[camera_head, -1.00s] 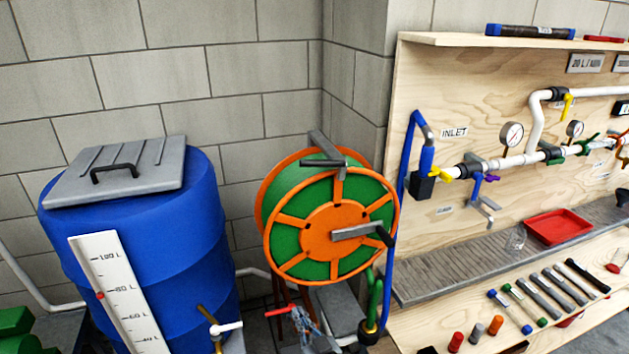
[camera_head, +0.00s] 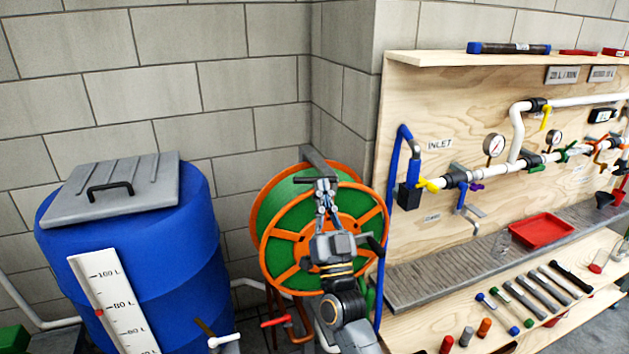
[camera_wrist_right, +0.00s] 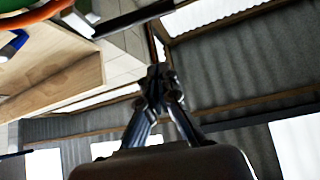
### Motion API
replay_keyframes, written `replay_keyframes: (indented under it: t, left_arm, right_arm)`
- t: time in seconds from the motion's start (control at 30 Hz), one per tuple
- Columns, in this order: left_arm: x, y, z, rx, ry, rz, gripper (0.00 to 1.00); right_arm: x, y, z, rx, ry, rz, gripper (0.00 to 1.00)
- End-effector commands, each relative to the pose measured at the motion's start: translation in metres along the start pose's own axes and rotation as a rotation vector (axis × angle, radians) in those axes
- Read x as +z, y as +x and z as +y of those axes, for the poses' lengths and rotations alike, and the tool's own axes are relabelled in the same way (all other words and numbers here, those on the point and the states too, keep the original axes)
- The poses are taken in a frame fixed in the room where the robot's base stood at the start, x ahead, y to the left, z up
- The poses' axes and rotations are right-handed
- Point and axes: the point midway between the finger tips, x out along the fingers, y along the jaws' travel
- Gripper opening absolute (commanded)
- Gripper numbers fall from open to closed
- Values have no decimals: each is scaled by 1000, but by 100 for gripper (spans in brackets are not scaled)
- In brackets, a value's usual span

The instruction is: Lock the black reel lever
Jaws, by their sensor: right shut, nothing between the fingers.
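The hose reel (camera_head: 270,221), green with orange rims and spokes, stands between the blue barrel and the wooden panel. The black reel lever (camera_head: 303,180) lies roughly level at the top of the reel, by a grey bracket (camera_head: 314,155). In the right wrist view the black lever (camera_wrist_right: 135,18) shows at the top beside the orange rim (camera_wrist_right: 35,14). My right gripper (camera_head: 322,187) is in front of the reel, pointing up, its fingertips just below the lever in the head view. Its closed, empty fingertips (camera_wrist_right: 158,88) appear apart from the lever in the wrist view. My left gripper is not in view.
The blue barrel (camera_head: 130,260) with a grey lid stands left of the reel. A crank with a black handle (camera_head: 375,245) is at the reel's right, close to my right arm. A blue hose (camera_head: 392,180) and the inlet pipework are further right. The wall behind is close.

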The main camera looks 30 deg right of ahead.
Motion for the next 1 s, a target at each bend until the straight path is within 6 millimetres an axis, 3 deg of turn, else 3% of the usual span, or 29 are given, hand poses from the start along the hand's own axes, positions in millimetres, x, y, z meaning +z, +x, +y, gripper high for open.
replay_keyframes:
  t: [0.03,0.3,0.77,1.0]
  left_arm:
    - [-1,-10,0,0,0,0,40]
    - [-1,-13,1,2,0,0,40]
    - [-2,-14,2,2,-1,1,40]
    - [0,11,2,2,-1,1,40]
  right_arm:
    - [-4,15,-1,0,-1,2,0]
    - [32,19,0,0,0,-2,0]
    - [40,19,0,0,0,-1,0]
    - [57,12,4,-79,-88,0,0]
